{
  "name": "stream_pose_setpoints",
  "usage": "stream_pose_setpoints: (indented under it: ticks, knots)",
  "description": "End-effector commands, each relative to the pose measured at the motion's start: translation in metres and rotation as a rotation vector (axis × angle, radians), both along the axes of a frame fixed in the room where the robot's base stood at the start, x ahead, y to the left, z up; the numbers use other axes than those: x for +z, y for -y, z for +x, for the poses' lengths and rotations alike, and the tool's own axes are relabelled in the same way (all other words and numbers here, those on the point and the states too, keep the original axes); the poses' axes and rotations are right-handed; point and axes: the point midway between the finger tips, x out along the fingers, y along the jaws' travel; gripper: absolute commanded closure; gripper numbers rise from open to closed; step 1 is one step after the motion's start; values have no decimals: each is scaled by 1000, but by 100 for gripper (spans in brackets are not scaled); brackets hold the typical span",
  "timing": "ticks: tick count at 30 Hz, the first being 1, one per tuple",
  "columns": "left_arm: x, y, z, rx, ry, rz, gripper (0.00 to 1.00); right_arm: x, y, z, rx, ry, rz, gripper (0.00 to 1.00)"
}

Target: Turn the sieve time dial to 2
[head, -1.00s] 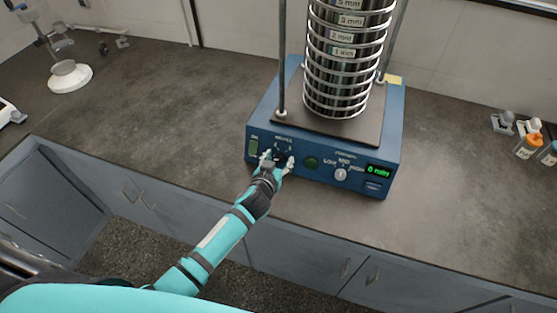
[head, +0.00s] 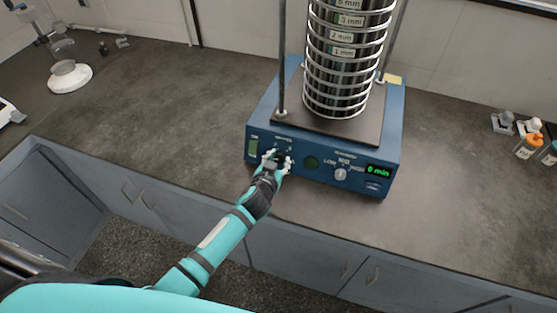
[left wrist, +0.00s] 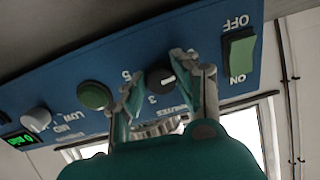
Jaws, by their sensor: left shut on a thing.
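The blue sieve shaker base (head: 263,115) stands on the counter. Its time dial is a black knob (left wrist: 160,78) with a white pointer line, seen upside down in the left wrist view with a 3 and a 5 printed around it. My left gripper (head: 278,160) is shut on this dial, one finger on each side; it also shows in the left wrist view (left wrist: 162,80). The gripper mostly hides the dial in the head view. The green display (head: 379,171) reads 0 min. My right gripper is not in view.
A green ON/OFF switch (left wrist: 239,54) is close beside the dial. A round green button (head: 311,163) and a white speed knob (head: 341,174) lie to its right in the head view. A sieve stack (head: 345,60) stands on top.

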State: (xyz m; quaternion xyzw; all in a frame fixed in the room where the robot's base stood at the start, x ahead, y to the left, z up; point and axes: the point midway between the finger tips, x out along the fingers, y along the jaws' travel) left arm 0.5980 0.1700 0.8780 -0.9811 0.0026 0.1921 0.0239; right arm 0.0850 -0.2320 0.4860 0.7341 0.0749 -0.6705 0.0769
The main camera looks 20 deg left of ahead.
Motion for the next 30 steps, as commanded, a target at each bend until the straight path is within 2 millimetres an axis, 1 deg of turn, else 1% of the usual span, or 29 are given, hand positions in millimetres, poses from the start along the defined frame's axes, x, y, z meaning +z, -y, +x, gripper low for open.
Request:
stream_pose_setpoints:
  ticks: [21, 30]
  knots:
    - [0, -1, 0, -228, 21, 620, 100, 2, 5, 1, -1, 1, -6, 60]
    - [0, -1, 0, -309, 30, 843, 100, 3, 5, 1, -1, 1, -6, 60]
